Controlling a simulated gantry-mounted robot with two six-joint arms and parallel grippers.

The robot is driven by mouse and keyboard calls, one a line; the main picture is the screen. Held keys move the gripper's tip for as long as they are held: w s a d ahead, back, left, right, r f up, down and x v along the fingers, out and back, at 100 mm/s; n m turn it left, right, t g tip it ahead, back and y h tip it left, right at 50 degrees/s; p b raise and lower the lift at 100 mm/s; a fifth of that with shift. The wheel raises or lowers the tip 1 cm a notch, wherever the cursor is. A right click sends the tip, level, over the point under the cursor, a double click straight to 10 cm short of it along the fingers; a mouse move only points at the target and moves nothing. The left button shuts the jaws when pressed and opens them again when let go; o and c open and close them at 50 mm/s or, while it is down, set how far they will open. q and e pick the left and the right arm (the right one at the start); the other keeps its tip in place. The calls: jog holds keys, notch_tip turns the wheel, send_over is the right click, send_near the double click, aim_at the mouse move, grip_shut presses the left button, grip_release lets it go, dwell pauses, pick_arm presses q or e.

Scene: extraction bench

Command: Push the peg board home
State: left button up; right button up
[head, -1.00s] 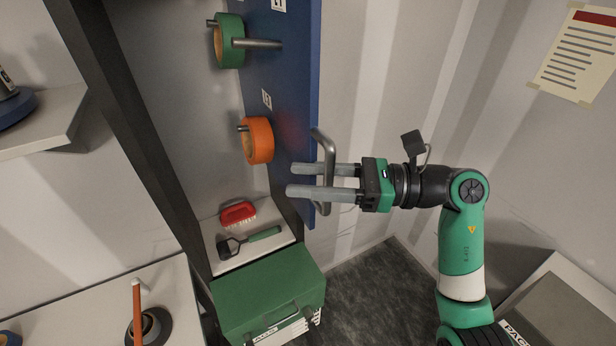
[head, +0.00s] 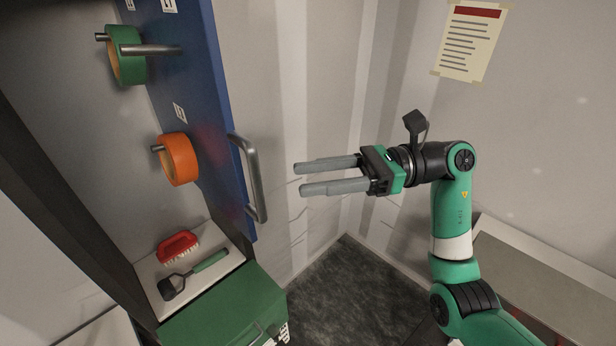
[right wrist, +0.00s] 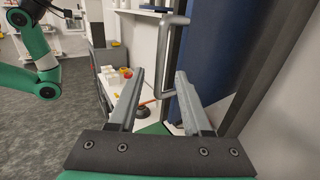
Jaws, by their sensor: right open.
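The blue peg board (head: 205,90) stands upright out of the tall dark-framed cabinet, its edge facing me. A metal bar handle (head: 254,178) is fixed on that edge. It also shows in the right wrist view (right wrist: 164,60), beyond my fingertips. My right gripper (head: 298,179) is open and empty, to the right of the handle, with a gap between fingertips and handle. A green tape roll (head: 127,55) and an orange tape roll (head: 178,160) hang on pegs. A green arm of mine shows at the left of the right wrist view; its jaws are unclear.
Below the board, a shelf (head: 150,268) holds a red brush (head: 178,246) and a green-handled scraper (head: 208,262). A green case (head: 225,308) stands beneath. A notice (head: 468,42) is on the wall. The space between handle and right gripper is clear.

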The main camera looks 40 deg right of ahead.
aim_at(235, 184)
jog(key=x, duration=0.4)
jog(key=b+x, duration=0.1)
jog(key=x, duration=0.6)
jog(key=shift+w+a+r+b, duration=0.2)
jog(key=shift+a+r+b, duration=0.05)
jog(key=shift+r+b, duration=0.1)
grip_shut()
dwell(1.1)
